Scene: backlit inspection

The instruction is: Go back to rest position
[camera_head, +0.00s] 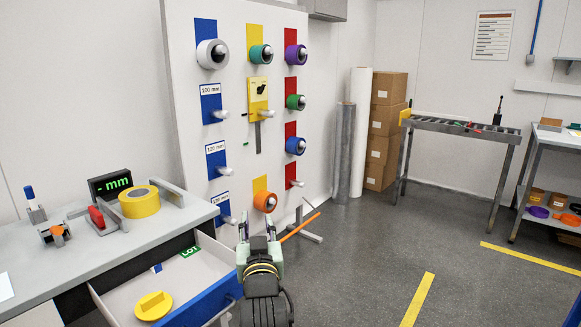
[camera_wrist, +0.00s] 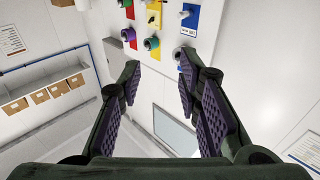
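My gripper (camera_head: 257,228) is in the lower middle of the head view, pointing up and away, at the right of the open drawer (camera_head: 222,298). In the wrist view my gripper (camera_wrist: 158,82) has its two purple-padded fingers apart, with nothing between them. The white peg board (camera_head: 235,98) with coloured plates and tape rolls stands beyond it. The wrist view sees the board (camera_wrist: 165,28) at a steep tilt, past the fingertips. An orange roll (camera_head: 265,201) hangs on a low peg near my gripper in the head picture.
The workbench (camera_head: 90,258) at left holds a yellow roll (camera_head: 139,202) and a gauge display (camera_head: 110,185). The drawer juts out, with a yellow disc (camera_head: 153,306) inside. An orange rod (camera_head: 300,227) slants beside my gripper. A roller conveyor (camera_head: 460,127) stands behind open floor (camera_head: 370,250).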

